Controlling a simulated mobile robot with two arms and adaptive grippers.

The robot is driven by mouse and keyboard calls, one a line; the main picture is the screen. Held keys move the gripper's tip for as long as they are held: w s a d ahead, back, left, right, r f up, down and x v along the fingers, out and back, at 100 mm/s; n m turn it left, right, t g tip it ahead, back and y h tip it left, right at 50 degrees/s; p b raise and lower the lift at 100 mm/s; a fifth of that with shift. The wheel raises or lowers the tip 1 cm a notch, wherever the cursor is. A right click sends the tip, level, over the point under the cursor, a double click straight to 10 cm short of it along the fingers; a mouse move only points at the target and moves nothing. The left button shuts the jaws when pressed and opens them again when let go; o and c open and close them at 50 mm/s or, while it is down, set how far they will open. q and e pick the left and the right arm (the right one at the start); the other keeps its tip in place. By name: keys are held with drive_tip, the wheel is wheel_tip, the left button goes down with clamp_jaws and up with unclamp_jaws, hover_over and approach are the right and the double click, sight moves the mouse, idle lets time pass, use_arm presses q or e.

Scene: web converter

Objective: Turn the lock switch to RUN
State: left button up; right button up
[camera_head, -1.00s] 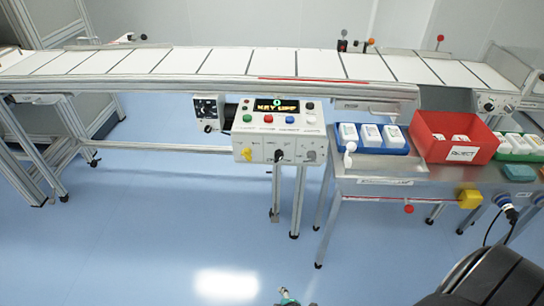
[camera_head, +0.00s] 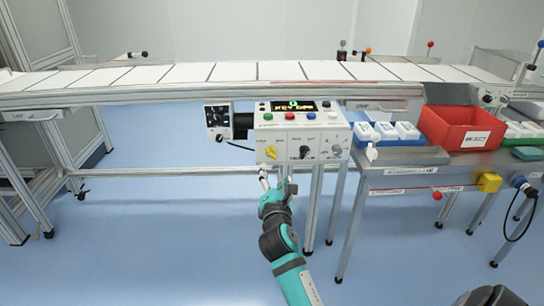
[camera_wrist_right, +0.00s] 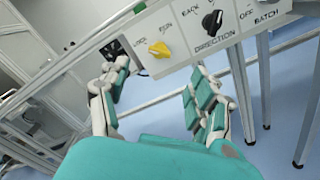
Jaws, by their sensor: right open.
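The lock switch is a yellow knob (camera_head: 270,152) at the left of the lower row on the white control panel (camera_head: 318,133). In the right wrist view the yellow knob (camera_wrist_right: 159,48) sits between labels that seem to read LOCK and RUN. I cannot tell clearly which one it points to. My right gripper (camera_head: 278,182) is below and in front of the panel, apart from the knob. In the right wrist view its fingers (camera_wrist_right: 155,78) are spread wide and empty, with the knob beyond the gap between them. My left gripper is not in view.
A black direction knob (camera_wrist_right: 212,20) is right of the yellow one. The panel display (camera_head: 289,106) seems to read KEY OFF. The conveyor (camera_head: 190,72) runs above. A steel table (camera_head: 410,158) with blue trays and a red reject bin (camera_head: 455,130) stands right.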

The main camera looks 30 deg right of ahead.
sight(272, 155)
drive_tip(key=b+x, duration=0.1)
drive_tip(key=x, duration=0.5)
drive_tip(key=b+x, duration=0.1)
drive_tip(key=x, duration=0.5)
drive_tip(key=shift+w+d, duration=0.1)
drive_tip(key=shift+w, duration=0.15)
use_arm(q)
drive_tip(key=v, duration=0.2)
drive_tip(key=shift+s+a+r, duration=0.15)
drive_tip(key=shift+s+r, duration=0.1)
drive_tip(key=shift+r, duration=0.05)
use_arm(e)
drive_tip(key=c, duration=1.2)
